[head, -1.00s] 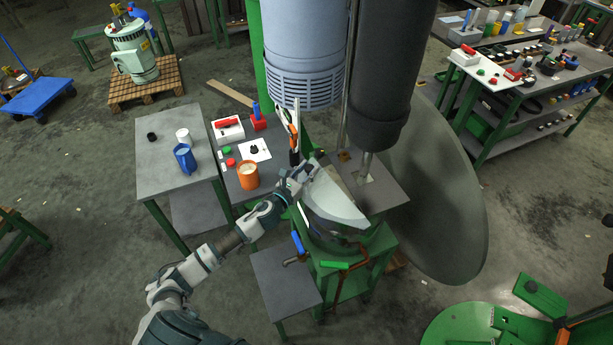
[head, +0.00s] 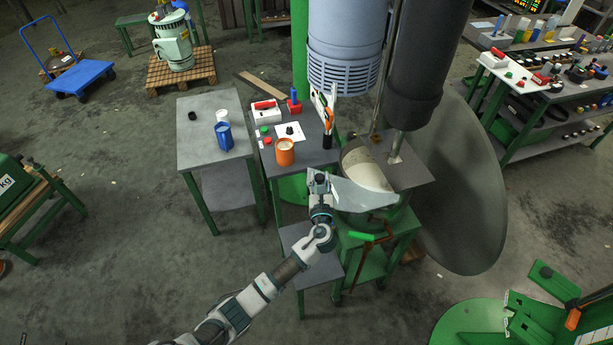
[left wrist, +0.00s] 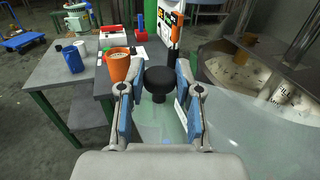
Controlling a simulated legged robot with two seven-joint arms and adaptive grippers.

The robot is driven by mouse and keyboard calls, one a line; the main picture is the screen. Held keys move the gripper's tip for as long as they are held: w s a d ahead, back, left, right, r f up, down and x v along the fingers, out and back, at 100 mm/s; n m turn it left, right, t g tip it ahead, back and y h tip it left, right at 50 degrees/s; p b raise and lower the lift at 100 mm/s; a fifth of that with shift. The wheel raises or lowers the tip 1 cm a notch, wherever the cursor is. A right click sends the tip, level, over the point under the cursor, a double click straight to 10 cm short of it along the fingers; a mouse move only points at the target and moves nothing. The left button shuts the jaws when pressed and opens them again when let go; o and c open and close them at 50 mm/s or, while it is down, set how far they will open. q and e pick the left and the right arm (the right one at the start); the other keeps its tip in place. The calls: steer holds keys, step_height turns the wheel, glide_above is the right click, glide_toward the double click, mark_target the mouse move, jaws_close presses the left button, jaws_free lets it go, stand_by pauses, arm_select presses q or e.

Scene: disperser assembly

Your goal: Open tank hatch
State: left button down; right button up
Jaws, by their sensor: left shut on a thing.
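The tank hatch (head: 362,196) is a pale grey half-round lid with a black knob (left wrist: 160,80). It is swung partly off the tank and sticks out toward the lower left. The tank (head: 366,167) is open at the top and shows pale contents; its inside also shows in the left wrist view (left wrist: 232,76). My left gripper (head: 320,180) is at the hatch's left end, with its blue-padded fingers on either side of the knob in the left wrist view (left wrist: 157,98). It is shut on the knob. My right gripper is not in view.
An orange cup (head: 285,151), a blue jug (head: 224,136) and tools stand on small tables left of the tank. A dark vertical cylinder (head: 420,65) and a pale blue one (head: 344,45) hang close above. A large grey disc (head: 465,190) stands to the right.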

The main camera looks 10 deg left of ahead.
arm_select(q)
steer(key=shift+s+r, duration=0.1)
steer(key=shift+s, duration=0.05)
steer(key=shift+s+y, duration=0.2)
steer(key=shift+y, duration=0.1)
steer(key=c, duration=0.8)
jaws_free()
steer(key=shift+o, duration=0.2)
steer(key=shift+s+d, duration=0.1)
steer(key=v, duration=1.1)
steer(key=shift+s, duration=0.35)
